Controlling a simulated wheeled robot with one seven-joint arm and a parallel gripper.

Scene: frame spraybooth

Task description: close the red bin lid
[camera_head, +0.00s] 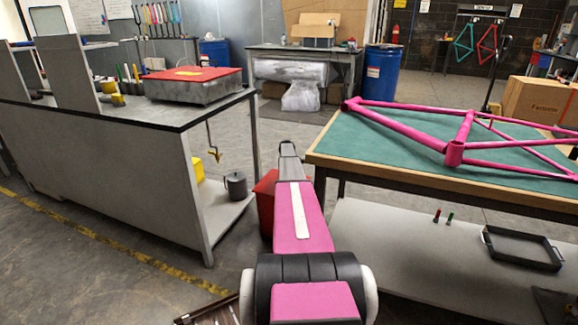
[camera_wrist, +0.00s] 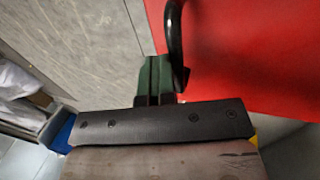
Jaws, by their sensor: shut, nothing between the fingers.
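The red bin (camera_head: 265,203) stands on the floor between the two benches in the head view, mostly hidden behind my arm. Its lid cannot be made out there. In the wrist view a large flat red panel (camera_wrist: 262,55) fills the upper right, with a black curved handle or bar (camera_wrist: 174,40) at its left edge. I cannot tell whether this panel is the lid or a bin wall. My gripper (camera_wrist: 154,62) is shut and empty, its fingertips close beside the black bar. Whether they touch it is unclear.
A left bench (camera_head: 185,160) carries a grey box with a red top (camera_head: 192,73). A right table (camera_head: 325,158) with a green mat holds a pink bicycle frame (camera_head: 420,135). A dark grey pot (camera_head: 236,185) stands on the left bench's lower shelf.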

